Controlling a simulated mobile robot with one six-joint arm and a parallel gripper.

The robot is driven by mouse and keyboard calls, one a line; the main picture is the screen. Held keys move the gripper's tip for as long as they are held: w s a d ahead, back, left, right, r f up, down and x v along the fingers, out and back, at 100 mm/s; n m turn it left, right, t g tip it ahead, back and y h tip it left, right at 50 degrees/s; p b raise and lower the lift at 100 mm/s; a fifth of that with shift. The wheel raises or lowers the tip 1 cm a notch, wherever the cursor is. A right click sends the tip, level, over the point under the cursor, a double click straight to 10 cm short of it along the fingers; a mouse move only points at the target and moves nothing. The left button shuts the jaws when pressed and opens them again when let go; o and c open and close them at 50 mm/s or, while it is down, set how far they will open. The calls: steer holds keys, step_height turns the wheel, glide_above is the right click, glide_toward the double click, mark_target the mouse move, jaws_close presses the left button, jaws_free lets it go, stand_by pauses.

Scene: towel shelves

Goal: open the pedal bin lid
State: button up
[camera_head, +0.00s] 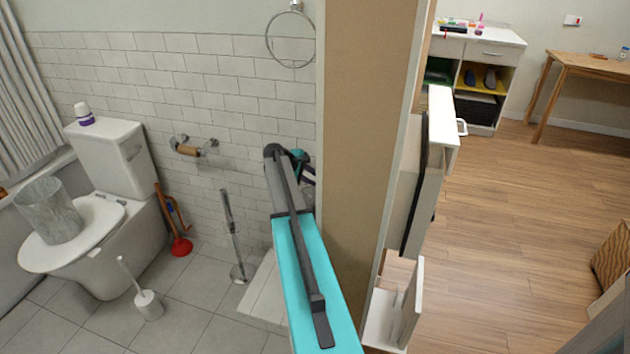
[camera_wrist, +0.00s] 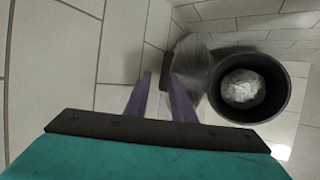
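A dark round bin (camera_wrist: 216,92) shows in the wrist view at the right, seen into its open top. A crumpled pale thing (camera_wrist: 242,87) lies inside it. A shiny grey curved surface (camera_wrist: 188,62) joins the bin's left side; I cannot tell if it is the bin's body or its lid. My gripper (camera_wrist: 161,78) has two purple fingers with a gap between them and nothing held. The fingertips are left of the bin, near the grey surface; contact is unclear. In the head view my arm hides most of the gripper, and the bin is not visible there.
A toilet (camera_head: 112,160) stands at the left with a mesh basket (camera_head: 48,212) on its lid. A plunger (camera_head: 181,246), toilet brush (camera_head: 148,304) and metal stand (camera_head: 235,240) are on the tiled floor. A wall end (camera_head: 365,130) rises directly right of my arm.

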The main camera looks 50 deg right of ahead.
steer(key=v, duration=1.1)
steer(key=shift+a+r+b, duration=0.2)
steer(key=shift+a+b, duration=0.1)
steer(key=shift+w, duration=0.1)
